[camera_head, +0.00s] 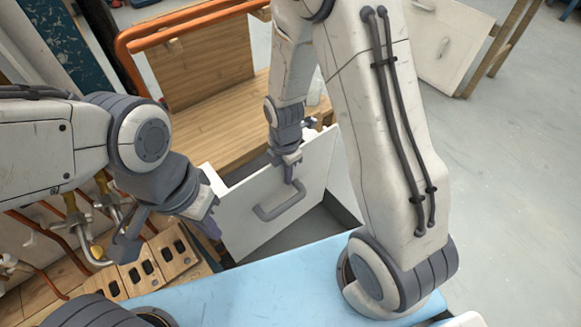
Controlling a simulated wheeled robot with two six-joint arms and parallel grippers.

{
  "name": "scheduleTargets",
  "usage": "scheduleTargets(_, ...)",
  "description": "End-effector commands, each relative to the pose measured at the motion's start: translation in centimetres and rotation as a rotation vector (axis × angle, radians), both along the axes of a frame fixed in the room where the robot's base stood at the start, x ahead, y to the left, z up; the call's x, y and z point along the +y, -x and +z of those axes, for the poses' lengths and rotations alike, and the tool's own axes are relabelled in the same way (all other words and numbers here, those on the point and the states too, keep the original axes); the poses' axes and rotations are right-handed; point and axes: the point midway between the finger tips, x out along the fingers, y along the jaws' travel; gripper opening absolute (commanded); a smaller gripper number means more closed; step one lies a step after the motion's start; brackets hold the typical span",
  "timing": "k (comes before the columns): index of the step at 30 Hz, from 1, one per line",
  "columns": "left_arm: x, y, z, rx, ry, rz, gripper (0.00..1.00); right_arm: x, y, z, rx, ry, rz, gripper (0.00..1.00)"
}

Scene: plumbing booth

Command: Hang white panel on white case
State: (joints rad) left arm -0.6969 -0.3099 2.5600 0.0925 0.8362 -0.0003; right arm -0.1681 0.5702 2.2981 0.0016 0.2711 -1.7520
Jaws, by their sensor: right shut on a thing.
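The white panel (245,222), with a grey bar handle (280,203) on its face, stands tilted in the middle of the head view.
The wooden worktop (215,122) is behind, with orange pipes (190,24) above it. Copper pipes, valves and wooden plates with dark slots (143,272) are at lower left. A blue surface (255,280) is in front. Another white panel (445,45) leans at upper right. Open floor (520,170) lies right.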

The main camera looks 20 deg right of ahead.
Motion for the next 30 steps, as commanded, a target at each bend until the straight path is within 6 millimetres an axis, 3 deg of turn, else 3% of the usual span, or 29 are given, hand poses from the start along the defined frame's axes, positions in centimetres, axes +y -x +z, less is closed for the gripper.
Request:
scheduleTargets(16, 0.0, 0.0, -1.4, 0.000, 0.000, 0.000, 0.00, -2.7, -4.0, -2.7, -0.001, 0.000, -0.002, 0.00)
scheduleTargets(30, 0.0, 0.0, -1.6, 0.000, 0.000, 0.000, 0.00, -2.9, -4.4, -3.3, -0.002, 0.000, 0.000, 0.00)
